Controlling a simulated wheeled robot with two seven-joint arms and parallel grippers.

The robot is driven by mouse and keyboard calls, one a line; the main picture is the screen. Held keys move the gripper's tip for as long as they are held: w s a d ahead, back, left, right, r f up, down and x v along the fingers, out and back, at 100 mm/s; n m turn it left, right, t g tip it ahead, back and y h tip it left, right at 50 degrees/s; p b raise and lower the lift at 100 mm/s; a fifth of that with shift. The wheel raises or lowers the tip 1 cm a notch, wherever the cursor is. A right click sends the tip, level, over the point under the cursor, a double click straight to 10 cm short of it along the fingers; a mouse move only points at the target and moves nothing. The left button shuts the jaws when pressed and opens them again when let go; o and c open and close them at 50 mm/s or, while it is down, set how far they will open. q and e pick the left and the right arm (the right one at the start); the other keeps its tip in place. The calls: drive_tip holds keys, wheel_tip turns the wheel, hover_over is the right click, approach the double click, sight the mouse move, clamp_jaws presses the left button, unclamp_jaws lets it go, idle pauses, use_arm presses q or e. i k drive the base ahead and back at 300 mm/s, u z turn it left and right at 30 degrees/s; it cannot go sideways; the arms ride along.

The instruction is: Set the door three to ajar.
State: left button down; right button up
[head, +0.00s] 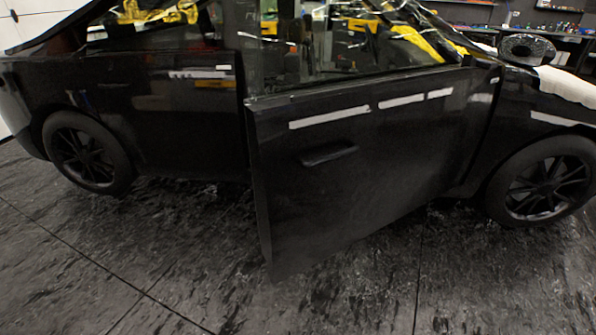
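A black car stands side-on across the head view. Its front door (385,165) is swung partly out from the body, its free edge at the left standing clear of the rear door (165,120). The hinge side is at the right, near the front wheel (545,182). A dark door handle (328,154) sits on the outer panel near the free edge. The rear door looks closed. No number shows on any door, so I cannot tell which is door three. Neither of my grippers is in view.
The rear wheel (88,152) stands at the left. The dark, streaked floor (190,255) in front of the car is clear. A workbench (560,45) with small items is at the back right. White material (568,85) lies on the car's front.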

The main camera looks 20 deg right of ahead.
sight(334, 165)
drive_tip(key=k, duration=0.65)
drive_tip(key=z, duration=1.4)
drive_tip(key=i, duration=0.5)
drive_tip(key=u, duration=0.05)
